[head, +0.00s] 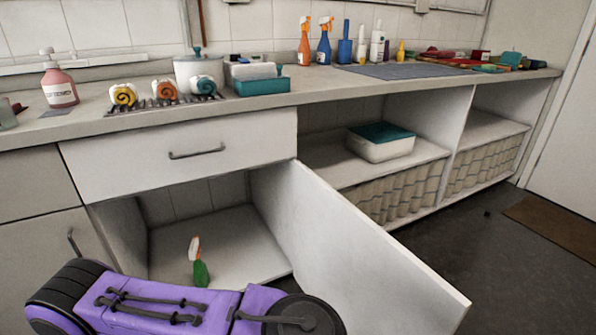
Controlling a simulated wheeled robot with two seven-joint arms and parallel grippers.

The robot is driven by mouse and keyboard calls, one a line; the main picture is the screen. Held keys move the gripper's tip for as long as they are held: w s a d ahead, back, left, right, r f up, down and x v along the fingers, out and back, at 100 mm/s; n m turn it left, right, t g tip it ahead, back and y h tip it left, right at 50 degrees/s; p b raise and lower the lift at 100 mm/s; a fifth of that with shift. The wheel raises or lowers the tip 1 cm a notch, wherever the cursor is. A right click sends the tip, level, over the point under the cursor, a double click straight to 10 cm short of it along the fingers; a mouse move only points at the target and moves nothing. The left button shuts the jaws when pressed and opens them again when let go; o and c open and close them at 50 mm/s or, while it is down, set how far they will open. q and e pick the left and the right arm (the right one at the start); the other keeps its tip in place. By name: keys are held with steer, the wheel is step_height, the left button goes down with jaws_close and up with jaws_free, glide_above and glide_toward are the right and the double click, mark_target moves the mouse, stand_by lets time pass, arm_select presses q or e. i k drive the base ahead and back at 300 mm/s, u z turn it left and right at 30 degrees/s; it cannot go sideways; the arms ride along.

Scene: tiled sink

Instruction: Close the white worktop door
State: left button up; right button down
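The white worktop door (370,265) stands wide open. It is hinged at the right side of the cabinet opening and swings out toward me, to the lower right. The open cabinet (225,240) under the white drawer shows its floor and inner walls. A green spray bottle (200,272) with a white and orange head stands inside it. A purple and black link of my arm crosses the bottom of the head view, in front of the cabinet, and hides its lower part and the door's lower left. Neither of my grippers shows.
The closed drawer (190,153) is above the opening. Bottles, towels and a soap dispenser (59,84) stand on the counter. Dark floor (470,245) is clear right of the door.

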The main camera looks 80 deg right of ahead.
mark_target(341, 258)
steer(key=k, duration=2.35)
steer(key=z, duration=1.5)
steer(key=i, duration=1)
steer(key=z, duration=0.4)
steer(key=k, duration=0.55)
steer(key=u, duration=0.1)
